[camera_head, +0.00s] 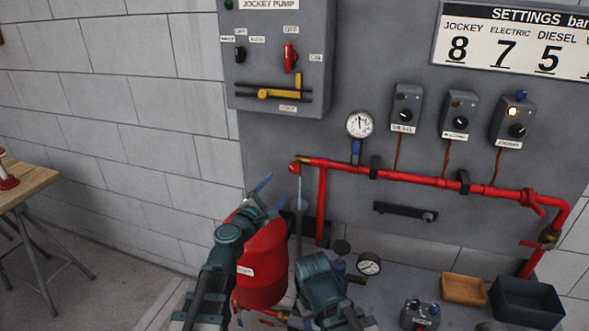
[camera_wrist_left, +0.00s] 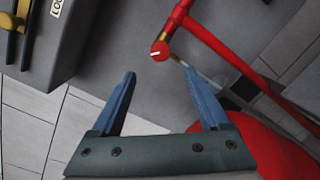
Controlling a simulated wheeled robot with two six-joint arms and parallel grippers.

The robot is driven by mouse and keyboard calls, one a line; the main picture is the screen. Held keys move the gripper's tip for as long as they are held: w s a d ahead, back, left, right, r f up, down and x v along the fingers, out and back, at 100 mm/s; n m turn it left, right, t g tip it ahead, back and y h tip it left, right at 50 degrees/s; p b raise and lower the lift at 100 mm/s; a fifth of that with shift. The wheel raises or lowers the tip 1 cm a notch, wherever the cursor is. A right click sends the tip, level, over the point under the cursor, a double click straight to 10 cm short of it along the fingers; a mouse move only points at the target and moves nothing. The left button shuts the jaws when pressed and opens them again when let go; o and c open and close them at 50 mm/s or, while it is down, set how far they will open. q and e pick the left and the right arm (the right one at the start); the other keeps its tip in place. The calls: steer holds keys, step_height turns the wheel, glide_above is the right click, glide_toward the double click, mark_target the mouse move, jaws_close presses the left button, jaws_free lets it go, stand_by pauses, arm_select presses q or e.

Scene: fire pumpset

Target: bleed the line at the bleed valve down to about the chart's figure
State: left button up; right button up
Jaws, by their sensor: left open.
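The bleed valve with its round red knob (camera_head: 293,168) is at the left end of the red pipe. The knob, with a white mark, also shows in the left wrist view (camera_wrist_left: 160,51). A thin pale streak runs down beside it. My left gripper (camera_head: 273,193) is open and empty, just below and left of the knob. In the left wrist view the knob lies ahead, between the lines of the blue fingers (camera_wrist_left: 160,75), apart from them. The pressure gauge (camera_head: 359,125) is above the pipe; its reading is too small to tell. The settings chart (camera_head: 515,42) reads jockey 8, electric 7, diesel 5. My right arm is low; its fingers are unclear.
A red tank (camera_head: 262,268) stands below my left gripper. The red pipe (camera_head: 400,175) runs right along the panel, under three switch boxes; the right one (camera_head: 512,122) has a lit lamp. The jockey pump cabinet (camera_head: 277,55) juts out above. A wooden table (camera_head: 28,182) stands left.

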mark_target(293, 170)
arm_select(q)
steer(key=x, duration=1.3)
steer(key=shift+c, duration=0.2)
jaws_close()
